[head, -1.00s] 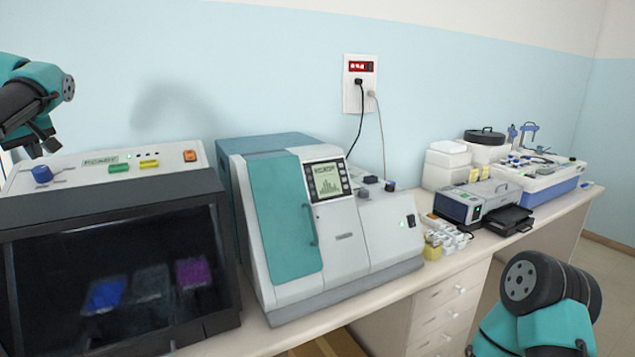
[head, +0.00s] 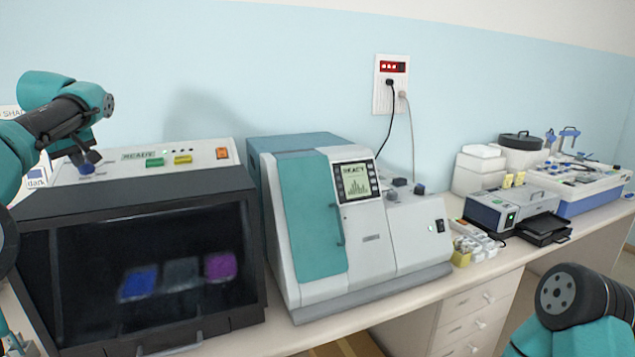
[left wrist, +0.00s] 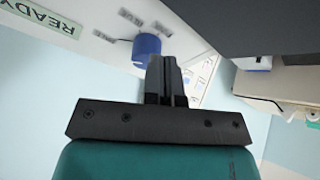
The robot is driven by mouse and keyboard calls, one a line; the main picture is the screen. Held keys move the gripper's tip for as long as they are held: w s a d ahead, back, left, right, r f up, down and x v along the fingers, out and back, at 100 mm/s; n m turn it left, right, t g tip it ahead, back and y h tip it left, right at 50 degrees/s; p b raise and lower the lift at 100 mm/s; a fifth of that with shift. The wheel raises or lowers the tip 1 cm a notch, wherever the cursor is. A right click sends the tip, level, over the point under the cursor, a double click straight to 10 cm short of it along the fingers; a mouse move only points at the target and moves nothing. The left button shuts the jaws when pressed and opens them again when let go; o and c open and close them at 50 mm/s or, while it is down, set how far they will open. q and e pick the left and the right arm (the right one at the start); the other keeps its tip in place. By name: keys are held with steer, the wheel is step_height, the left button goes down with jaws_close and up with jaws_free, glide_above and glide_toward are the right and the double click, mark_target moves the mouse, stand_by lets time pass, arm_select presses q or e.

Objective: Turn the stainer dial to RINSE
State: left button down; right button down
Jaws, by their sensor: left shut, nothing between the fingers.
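The stainer (head: 130,196) is the dark, windowed box on the left, with a white control panel on top. Its blue dial (head: 87,168) sits at the panel's left end. My left gripper (head: 83,159) is just above the dial in the head view. In the left wrist view its fingers (left wrist: 165,66) are together, with nothing between them, and overlap the dial's edge; I cannot tell whether they touch it. My right gripper is out of view.
The panel has a READY display (head: 142,156), a green button (head: 154,162), a yellow button (head: 183,160) and an orange switch (head: 223,153). A white and teal machine (head: 385,240) stands close on the stainer's right. My right arm shows at lower right.

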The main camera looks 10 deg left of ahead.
arm_select(q)
steer(key=shift+w+a+f, duration=0.1)
steer(key=shift+w+f, duration=0.1)
steer(key=shift+f, duration=0.5)
steer(key=shift+w+a+f, duration=0.1)
steer(key=shift+w+f, duration=0.1)
steer(key=shift+f, duration=0.45)
